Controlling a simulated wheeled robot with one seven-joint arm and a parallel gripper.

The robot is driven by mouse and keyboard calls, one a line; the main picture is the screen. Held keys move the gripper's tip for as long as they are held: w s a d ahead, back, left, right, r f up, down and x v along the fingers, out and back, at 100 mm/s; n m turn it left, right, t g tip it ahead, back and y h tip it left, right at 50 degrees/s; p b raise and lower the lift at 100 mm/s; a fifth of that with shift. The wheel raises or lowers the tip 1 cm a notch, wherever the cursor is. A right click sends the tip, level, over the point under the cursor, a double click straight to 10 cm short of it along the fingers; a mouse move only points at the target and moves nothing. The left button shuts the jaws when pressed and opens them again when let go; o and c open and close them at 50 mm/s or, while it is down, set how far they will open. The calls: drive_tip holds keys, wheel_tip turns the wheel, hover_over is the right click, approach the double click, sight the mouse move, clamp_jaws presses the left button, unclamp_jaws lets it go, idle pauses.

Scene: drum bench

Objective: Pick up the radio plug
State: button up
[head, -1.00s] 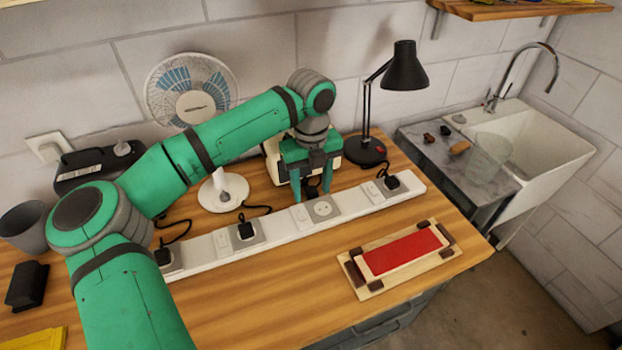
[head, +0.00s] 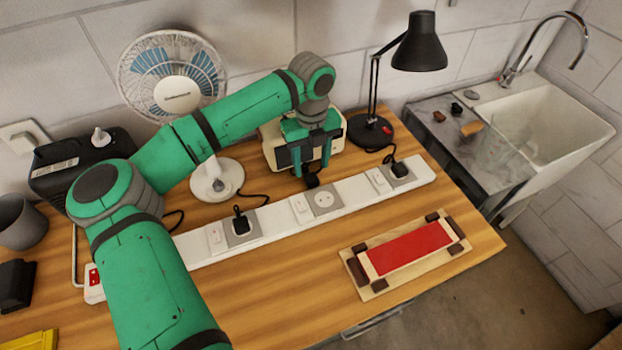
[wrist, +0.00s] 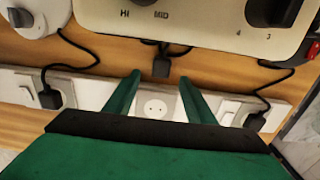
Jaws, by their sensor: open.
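The radio plug (head: 311,181) is a small black plug on a dark cord, lying on the wooden bench in front of the cream radio (head: 268,134). In the wrist view the plug (wrist: 161,66) shows just beyond and between the fingertips, its cord running up under the radio (wrist: 200,22). My gripper (head: 311,172) is open and empty, pointing down in front of the radio, with its green fingers (wrist: 159,78) spread either side of the plug's line. I cannot tell their height above it. The fingers partly cover the radio's front in the head view.
A white power strip (head: 276,218) lies in front, with an empty socket (head: 325,198) near the plug and black plugs (head: 240,224) in other outlets. A fan (head: 215,180), desk lamp (head: 420,45) and red-topped wooden board (head: 408,248) stand around.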

sight(310, 176)
drive_tip(key=f, duration=0.2)
drive_tip(key=w+f, duration=0.1)
drive_tip(key=f, duration=0.2)
drive_tip(key=shift+a, duration=0.1)
drive_tip(key=c, duration=1.2)
drive_tip(key=shift+o, duration=0.2)
drive_tip(key=shift+s+a, duration=0.1)
drive_tip(key=shift+r, duration=0.1)
wheel_tip(310, 176, up, 10)
drive_tip(key=shift+s+d, duration=0.1)
drive_tip(key=shift+d, duration=0.1)
